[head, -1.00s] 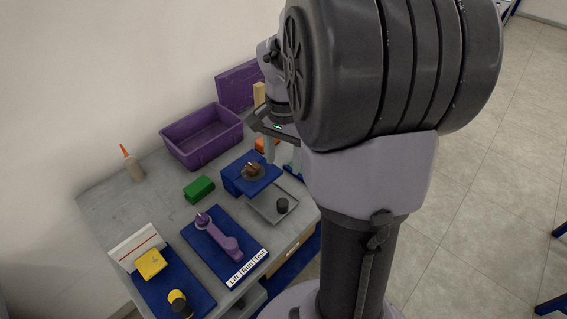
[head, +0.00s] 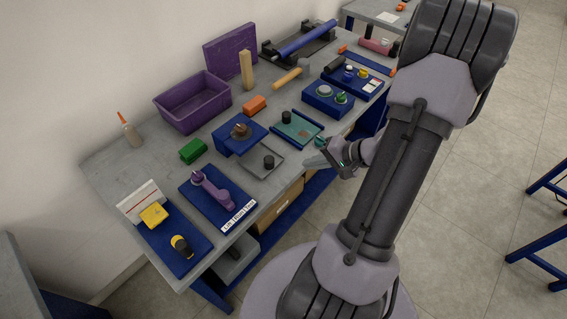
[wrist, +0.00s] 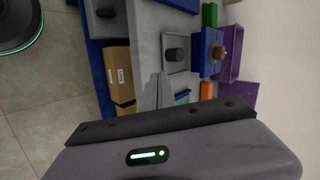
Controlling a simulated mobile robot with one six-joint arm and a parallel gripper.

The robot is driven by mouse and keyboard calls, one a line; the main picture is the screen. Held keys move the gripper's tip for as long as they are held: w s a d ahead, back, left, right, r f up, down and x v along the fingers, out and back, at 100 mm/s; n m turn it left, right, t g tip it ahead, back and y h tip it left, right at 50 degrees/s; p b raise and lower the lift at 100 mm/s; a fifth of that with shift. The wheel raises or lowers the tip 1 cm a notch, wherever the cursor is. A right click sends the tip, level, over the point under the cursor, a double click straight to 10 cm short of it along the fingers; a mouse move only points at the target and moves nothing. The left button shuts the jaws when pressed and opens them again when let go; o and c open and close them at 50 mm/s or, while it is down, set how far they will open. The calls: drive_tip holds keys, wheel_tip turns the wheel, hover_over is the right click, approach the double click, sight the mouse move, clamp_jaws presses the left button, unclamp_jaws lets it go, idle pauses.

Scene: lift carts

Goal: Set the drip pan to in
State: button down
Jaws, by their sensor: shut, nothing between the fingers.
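The drip pan is a shallow grey tray (head: 255,166) with a black knob (head: 269,162) near its front end. It sticks out toward the table's front edge from a blue block (head: 229,145) with a brown knob on top. In the wrist view the pan (wrist: 174,65) and its dark knob show beside the blue block (wrist: 208,68). My gripper (head: 312,161) is shut and empty, to the right of the pan in the head view and apart from it. Its pale fingers also show in the wrist view (wrist: 155,92).
A teal plate with a black knob (head: 287,117) lies just right of the pan. A purple lever on a blue board (head: 211,189), a green block (head: 193,151), an orange block (head: 254,105) and a purple bin (head: 186,124) are nearby.

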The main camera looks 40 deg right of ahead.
sight(270, 156)
drive_tip(key=b+x, duration=0.1)
drive_tip(key=x, duration=0.6)
drive_tip(key=shift+w+a+f+b, duration=0.15)
drive_tip(key=shift+w+b, duration=0.1)
drive_tip(key=shift+b, duration=0.1)
drive_tip(key=shift+w+a, duration=0.2)
drive_tip(key=shift+w, duration=0.4)
drive_tip(key=shift+w+a, duration=0.2)
drive_tip(key=shift+w, duration=0.45)
drive_tip(key=shift+w+a+r, duration=0.15)
drive_tip(key=shift+w+r, duration=0.05)
drive_tip(key=shift+w, duration=0.25)
drive_tip(key=w+b, duration=0.1)
drive_tip(key=w, duration=0.1)
drive_tip(key=w+b, duration=0.1)
drive_tip(key=shift+w+a+f, duration=0.15)
drive_tip(key=shift+w, duration=0.25)
drive_tip(key=shift+r, duration=0.2)
